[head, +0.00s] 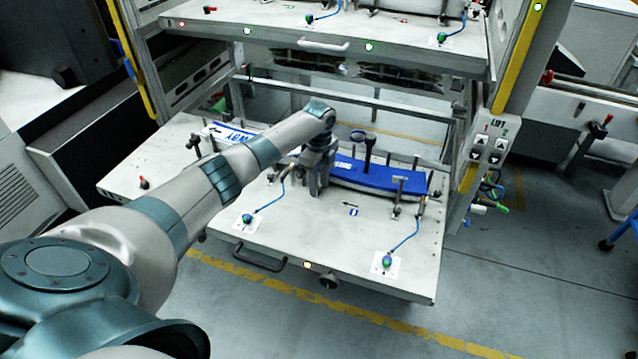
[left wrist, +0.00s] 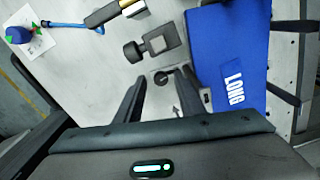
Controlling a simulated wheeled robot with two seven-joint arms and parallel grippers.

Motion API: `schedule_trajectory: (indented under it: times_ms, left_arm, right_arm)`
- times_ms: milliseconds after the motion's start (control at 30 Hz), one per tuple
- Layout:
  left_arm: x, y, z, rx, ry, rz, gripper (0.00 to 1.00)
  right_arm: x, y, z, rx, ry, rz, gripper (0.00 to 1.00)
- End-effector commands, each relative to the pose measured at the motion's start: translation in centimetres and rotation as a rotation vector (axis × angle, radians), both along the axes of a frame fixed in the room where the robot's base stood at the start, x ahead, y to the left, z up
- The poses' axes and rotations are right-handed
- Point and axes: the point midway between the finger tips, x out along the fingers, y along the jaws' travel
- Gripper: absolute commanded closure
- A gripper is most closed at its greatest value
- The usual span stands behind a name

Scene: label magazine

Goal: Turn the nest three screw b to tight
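My left gripper (head: 317,184) is over the lower tray (head: 300,235), beside a long blue block (head: 385,182). In the left wrist view, my left gripper (left wrist: 162,78) has its two dark fingers apart. A small dark knob or screw head (left wrist: 161,78) shows between the fingertips; I cannot tell whether they touch it. A second dark round knob (left wrist: 133,52) on a grey block sits just beyond. The blue block (left wrist: 228,60) reads LONG and lies right of the fingers. No label shows which one is screw b. My right gripper is not in view.
A blue cable (head: 268,203) with a plug lies on the tray's left, another cable (head: 405,240) at its right. Upright posts (head: 398,195) stand along the blue block. An upper tray (head: 330,38) overhangs behind. The tray's front is mostly clear.

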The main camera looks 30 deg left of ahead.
Motion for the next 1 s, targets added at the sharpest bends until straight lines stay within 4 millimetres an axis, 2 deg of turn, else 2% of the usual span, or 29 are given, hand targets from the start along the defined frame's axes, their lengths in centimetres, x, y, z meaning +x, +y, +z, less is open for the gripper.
schedule_trajectory:
  times_ms: [267, 467, 1000]
  left_arm:
    - [0.0, -0.1, 0.1, -0.001, 0.0, -0.001, 0.63]
    - [0.0, -0.1, 1.2, -0.001, -0.001, -0.001, 0.63]
    - [0.0, 0.0, 7.9, 0.0, -0.001, 0.0, 0.63]
  right_arm:
    - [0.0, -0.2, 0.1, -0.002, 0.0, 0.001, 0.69]
    - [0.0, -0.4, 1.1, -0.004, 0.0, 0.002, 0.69]
    - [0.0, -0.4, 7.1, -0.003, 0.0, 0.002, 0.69]
